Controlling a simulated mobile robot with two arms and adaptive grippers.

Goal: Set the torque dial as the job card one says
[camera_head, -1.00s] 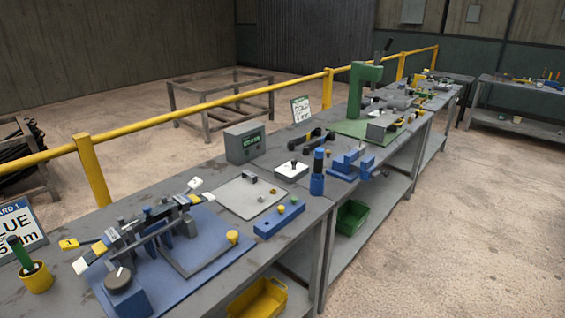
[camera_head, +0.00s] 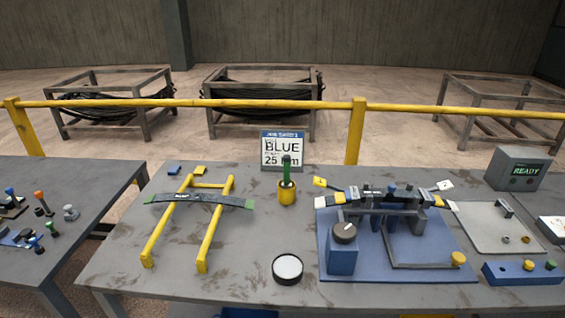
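The job card (camera_head: 280,147) stands upright at the back of the bench in the head view. It has a blue header and reads BLUE above a 25 line whose unit is partly covered by a green-handled tool. The torque dial appears to be the dark round knob (camera_head: 344,232) with a light pointer mark. It sits on a blue block (camera_head: 342,261) at the front left of a blue base plate (camera_head: 415,272). Its scale and exact setting are too small to read. Neither of my grippers shows in this view.
A yellow cup (camera_head: 286,196) holds the green-handled tool. A yellow rack (camera_head: 157,235) carries a curved dark strip (camera_head: 199,199). A round white-topped object (camera_head: 288,267) lies near the front edge. A fixture fills the blue plate. A grey READY box (camera_head: 519,168) stands right.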

